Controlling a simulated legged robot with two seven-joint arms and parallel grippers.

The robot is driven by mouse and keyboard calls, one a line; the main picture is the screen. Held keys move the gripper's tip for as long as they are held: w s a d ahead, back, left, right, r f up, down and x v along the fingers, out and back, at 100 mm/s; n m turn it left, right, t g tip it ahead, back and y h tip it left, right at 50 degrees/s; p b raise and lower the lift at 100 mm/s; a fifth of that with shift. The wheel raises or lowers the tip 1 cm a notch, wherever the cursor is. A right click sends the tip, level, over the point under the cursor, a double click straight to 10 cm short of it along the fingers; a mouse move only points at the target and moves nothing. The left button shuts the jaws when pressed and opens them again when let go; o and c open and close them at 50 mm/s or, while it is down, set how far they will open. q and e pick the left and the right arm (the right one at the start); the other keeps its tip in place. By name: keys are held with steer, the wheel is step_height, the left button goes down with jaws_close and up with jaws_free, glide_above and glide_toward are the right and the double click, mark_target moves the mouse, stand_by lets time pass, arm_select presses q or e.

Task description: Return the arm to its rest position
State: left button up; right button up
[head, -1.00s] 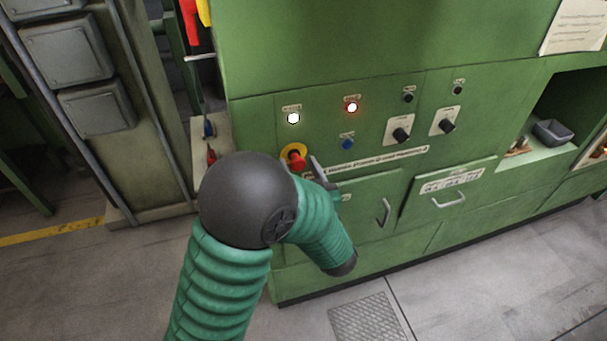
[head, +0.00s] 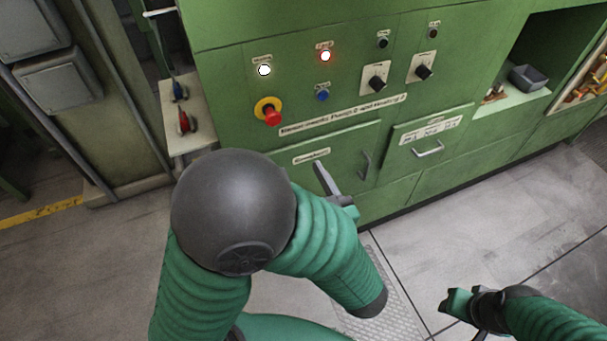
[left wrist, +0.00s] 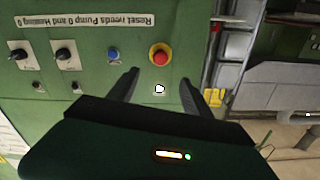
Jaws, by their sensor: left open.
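My left arm comes in at the lower middle of the head view, bent at a dark round joint. My left gripper (head: 328,182) is partly hidden behind the forearm; one grey finger shows in front of the green cabinet door. In the left wrist view the two dark fingers (left wrist: 158,88) stand apart with nothing between them. The red emergency button (head: 271,115) on its yellow ring is clear of the gripper; it also shows in the left wrist view (left wrist: 159,57). My right gripper (head: 466,304) is at the lower right; its jaws are too unclear to read.
The green control panel (head: 375,50) carries a lit white lamp (head: 264,70), a lit red lamp (head: 325,56), a blue button (head: 322,95) and two black knobs. A door handle (head: 428,150) sticks out. A shelf at right holds a grey bin (head: 527,77). Floor in front is free.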

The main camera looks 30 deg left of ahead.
arm_select(q)
steer(key=shift+w, duration=0.15)
steer(key=w+d+f+m+h, duration=0.55)
steer(key=w+f+h, duration=0.4)
steer(key=h, duration=0.25)
steer(key=s+a+f+m+g, duration=0.1)
steer(key=s+a+f+g, duration=0.2)
steer(key=s, duration=0.4)
steer(key=s+a+f+m+g+h, duration=0.1)
steer(key=s+a+f+g, duration=0.2)
steer(key=s+g, duration=0.3)
steer(key=shift+s+a+f+h, duration=0.2)
steer(key=shift+s+f+h, duration=0.1)
steer(key=shift+s+f, duration=0.7)
steer(key=shift+s+r, duration=0.1)
steer(key=shift+r, duration=0.05)
